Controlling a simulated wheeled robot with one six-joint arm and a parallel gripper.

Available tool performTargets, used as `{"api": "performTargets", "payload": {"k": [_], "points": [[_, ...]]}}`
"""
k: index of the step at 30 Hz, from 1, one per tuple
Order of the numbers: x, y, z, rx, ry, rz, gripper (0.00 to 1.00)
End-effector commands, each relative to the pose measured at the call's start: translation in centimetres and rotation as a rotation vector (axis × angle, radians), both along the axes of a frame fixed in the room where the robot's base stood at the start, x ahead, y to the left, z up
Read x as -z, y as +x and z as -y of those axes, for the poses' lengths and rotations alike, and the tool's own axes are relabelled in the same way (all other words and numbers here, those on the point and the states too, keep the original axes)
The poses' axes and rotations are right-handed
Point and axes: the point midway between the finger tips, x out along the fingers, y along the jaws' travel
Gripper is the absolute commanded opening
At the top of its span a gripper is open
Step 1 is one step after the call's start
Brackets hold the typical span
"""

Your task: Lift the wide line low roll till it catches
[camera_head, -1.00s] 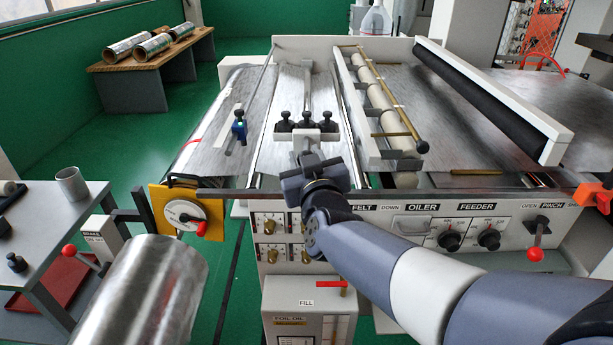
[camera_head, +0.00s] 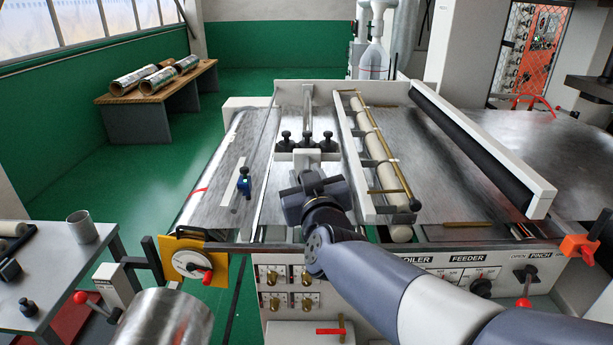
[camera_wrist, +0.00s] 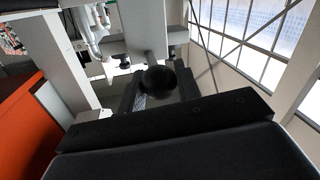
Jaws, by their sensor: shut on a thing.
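My gripper (camera_head: 312,180) is shut over the middle of the foil machine. In the wrist view a round black knob (camera_wrist: 158,80) sits between its dark fingers, and the fingers are closed on the knob's fitting. Just beyond the gripper in the head view is a white block with several black knobs (camera_head: 307,138) on a pale upright bar (camera_head: 307,105). A cream roll (camera_head: 372,140) lies in a white frame to the right. I cannot tell which part is the low roll; the grip itself is partly hidden by my wrist.
A blue clamp (camera_head: 243,183) stands on the foil at left. A yellow plate with a dial (camera_head: 191,262) is at the front left. A dark roller (camera_head: 480,145) runs along the right. A bench with foil rolls (camera_head: 160,95) stands behind; green floor there is clear.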

Motion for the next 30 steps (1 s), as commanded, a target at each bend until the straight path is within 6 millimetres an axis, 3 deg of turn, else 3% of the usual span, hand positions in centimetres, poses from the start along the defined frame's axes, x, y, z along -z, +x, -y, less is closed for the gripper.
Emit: {"api": "performTargets", "payload": {"k": [1,3,4,11,22,30], "points": [[-1.4,0.1,0.0,0.004,0.007,0.032,0.00],[-1.5,0.1,0.0,0.004,0.007,0.032,0.00],[-1.5,0.1,0.0,0.004,0.007,0.032,0.33],[-1.0,0.1,0.0,0.003,0.006,0.022,0.52],[-0.8,-0.5,0.1,0.002,0.006,0.017,0.52],[-0.9,-4.4,0.7,0.000,0.007,0.019,0.52]]}}
